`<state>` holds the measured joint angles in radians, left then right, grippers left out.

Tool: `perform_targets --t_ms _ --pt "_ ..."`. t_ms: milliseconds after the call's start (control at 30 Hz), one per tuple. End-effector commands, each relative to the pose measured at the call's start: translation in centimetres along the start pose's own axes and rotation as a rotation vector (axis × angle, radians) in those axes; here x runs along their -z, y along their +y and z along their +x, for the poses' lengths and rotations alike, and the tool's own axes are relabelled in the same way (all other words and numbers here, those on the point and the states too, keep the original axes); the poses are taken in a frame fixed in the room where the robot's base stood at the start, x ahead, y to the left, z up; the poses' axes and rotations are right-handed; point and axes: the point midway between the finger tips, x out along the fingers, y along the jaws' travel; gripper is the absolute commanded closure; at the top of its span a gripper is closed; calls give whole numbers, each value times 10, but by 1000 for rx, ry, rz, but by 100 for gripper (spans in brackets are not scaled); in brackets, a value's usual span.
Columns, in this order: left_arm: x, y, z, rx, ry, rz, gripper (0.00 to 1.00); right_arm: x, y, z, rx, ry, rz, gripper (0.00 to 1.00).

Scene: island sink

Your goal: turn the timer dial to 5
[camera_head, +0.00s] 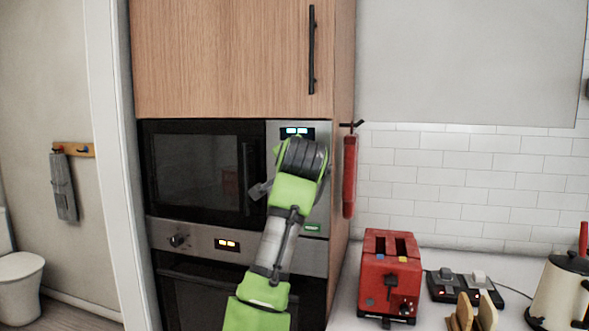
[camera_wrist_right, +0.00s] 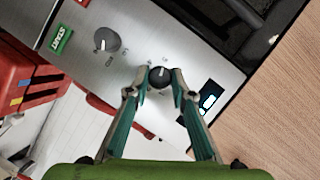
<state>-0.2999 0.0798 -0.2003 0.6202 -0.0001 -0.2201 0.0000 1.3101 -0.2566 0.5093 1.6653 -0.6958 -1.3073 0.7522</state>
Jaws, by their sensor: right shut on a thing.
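A microwave (camera_head: 196,172) is built into the tall wooden cabinet, with a lit display (camera_head: 297,132) at the top of its steel panel. My right arm covers most of that panel in the head view. In the right wrist view, a round black dial (camera_wrist_right: 159,77) sits close to the display (camera_wrist_right: 208,102), with small marks around it that I cannot read. My right gripper (camera_wrist_right: 160,75) is shut on this dial, one teal finger on each side. A second, grey dial (camera_wrist_right: 106,41) is nearer the green START button (camera_wrist_right: 62,39) and is untouched. My left gripper is out of view.
An oven with a control strip (camera_head: 230,245) is below the microwave. A red object (camera_head: 349,176) hangs on the cabinet's right side. A red toaster (camera_head: 391,275) stands on the counter to the right, with a kettle (camera_head: 562,290) beyond.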

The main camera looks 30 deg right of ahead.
Motion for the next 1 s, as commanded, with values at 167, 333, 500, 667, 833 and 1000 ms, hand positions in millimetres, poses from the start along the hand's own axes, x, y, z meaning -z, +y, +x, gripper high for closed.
perform_targets --t_ms 167,333,500,667,833,1000 --pt "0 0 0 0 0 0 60 -1 2 1 -4 -3 2 99" --pt "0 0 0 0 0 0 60 -1 2 1 -4 -3 1 61" --pt "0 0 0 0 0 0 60 -1 1 0 -2 -2 0 61" --pt "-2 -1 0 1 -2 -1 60 0 0 -2 -1 -1 0 61" --pt "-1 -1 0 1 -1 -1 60 -1 0 -23 1 -1 2 61" --pt "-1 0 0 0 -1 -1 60 -1 0 -52 0 -2 3 61"
